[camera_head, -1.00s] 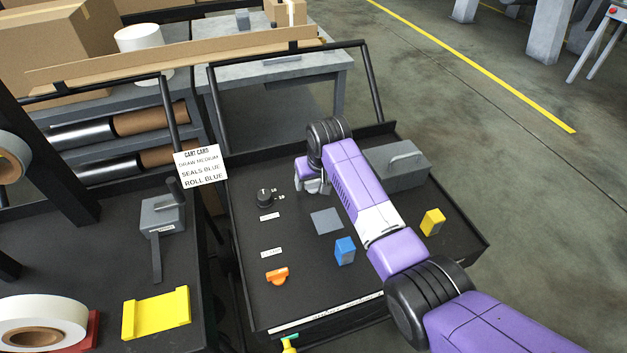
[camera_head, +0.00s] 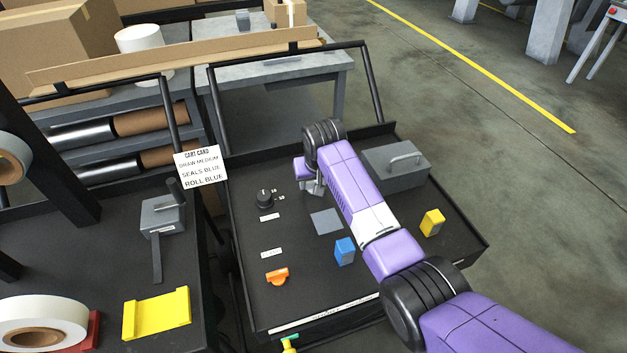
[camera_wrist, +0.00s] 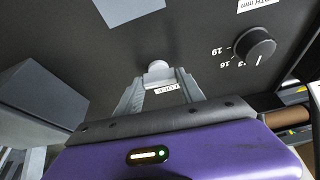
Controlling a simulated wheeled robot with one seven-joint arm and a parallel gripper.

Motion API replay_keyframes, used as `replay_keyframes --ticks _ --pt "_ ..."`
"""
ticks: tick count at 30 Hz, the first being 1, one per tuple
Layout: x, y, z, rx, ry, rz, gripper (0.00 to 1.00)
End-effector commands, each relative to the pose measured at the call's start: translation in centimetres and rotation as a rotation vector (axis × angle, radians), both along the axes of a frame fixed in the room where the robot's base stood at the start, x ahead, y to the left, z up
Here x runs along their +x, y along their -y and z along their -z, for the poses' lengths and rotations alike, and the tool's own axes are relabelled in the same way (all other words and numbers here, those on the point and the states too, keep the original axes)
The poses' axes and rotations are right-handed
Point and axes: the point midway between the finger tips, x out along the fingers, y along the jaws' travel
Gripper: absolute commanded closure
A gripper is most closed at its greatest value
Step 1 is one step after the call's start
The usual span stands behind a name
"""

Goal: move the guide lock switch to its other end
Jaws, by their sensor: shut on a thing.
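The guide lock switch shows in the wrist view as a small pale rounded knob (camera_wrist: 157,69) on the dark panel, with a small label (camera_wrist: 167,89) beside it. My gripper (camera_wrist: 161,77) has its two grey fingers on either side of the knob and is shut on it. The finger contact itself is partly hard to see. In the head view my gripper (camera_head: 314,188) is low over the far part of the black panel (camera_head: 300,270). The switch is hidden there behind my gripper and arm, so its end position cannot be read.
A black dial (camera_head: 265,197) stands left of my gripper. A grey box with a handle (camera_head: 397,165) is to the right. A grey square (camera_head: 326,221), blue block (camera_head: 344,251), yellow block (camera_head: 432,222) and orange piece (camera_head: 277,276) are nearer. A card (camera_head: 201,166) hangs at the left.

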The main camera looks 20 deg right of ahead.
Motion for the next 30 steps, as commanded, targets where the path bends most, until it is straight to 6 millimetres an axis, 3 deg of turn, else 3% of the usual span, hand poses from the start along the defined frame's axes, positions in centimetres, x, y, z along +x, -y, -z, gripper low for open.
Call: replay_keyframes --ticks 30 --pt "0.38 -0.59 0.45 0.001 0.001 0.895 0.95"
